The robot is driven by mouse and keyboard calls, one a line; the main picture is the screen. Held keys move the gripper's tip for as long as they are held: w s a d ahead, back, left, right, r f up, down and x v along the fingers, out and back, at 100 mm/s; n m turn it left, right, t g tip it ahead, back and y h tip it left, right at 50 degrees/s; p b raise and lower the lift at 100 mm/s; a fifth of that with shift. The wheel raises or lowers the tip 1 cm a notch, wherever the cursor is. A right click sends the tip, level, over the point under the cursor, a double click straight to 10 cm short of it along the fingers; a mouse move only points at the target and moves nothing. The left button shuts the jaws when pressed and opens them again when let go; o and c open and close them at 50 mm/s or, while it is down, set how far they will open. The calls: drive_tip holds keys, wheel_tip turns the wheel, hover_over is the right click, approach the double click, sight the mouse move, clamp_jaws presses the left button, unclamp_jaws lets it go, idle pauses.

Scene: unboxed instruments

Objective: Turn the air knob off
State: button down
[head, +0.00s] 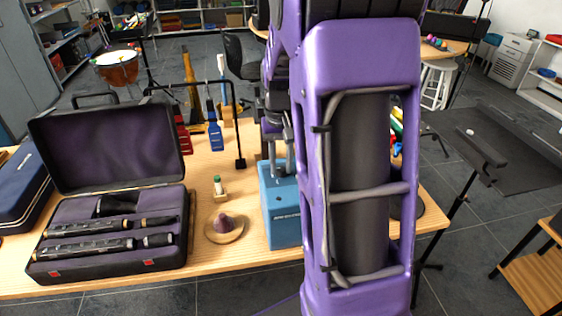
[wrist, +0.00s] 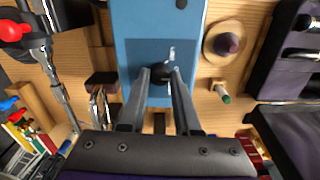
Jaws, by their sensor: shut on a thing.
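A blue box (head: 281,222) stands on the wooden table, partly hidden behind my purple arm. In the wrist view the blue box (wrist: 142,22) fills the upper middle. A small black knob (wrist: 163,71) sits on its darker blue panel. My gripper (wrist: 161,76) is shut on this knob, with one grey finger on each side. In the head view my gripper (head: 279,150) reaches down at the back of the box, and the knob is hidden there. A second dark round part (wrist: 181,4) shows at the top edge. The knob's markings are too small to read.
A round wooden dish with a purple cone (head: 225,224) and a small green-capped bottle (head: 218,185) stand left of the box. An open black case (head: 105,240) with instrument parts lies farther left. A black stand (head: 238,135) rises behind.

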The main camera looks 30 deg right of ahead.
sight(281, 168)
drive_tip(key=shift+n, duration=0.4)
drive_tip(key=c, duration=0.6)
unclamp_jaws()
wheel_tip(281, 168, up, 17)
drive_tip(key=p, duration=0.2)
drive_tip(key=shift+r+p, duration=0.2)
drive_tip(key=shift+p, duration=0.2)
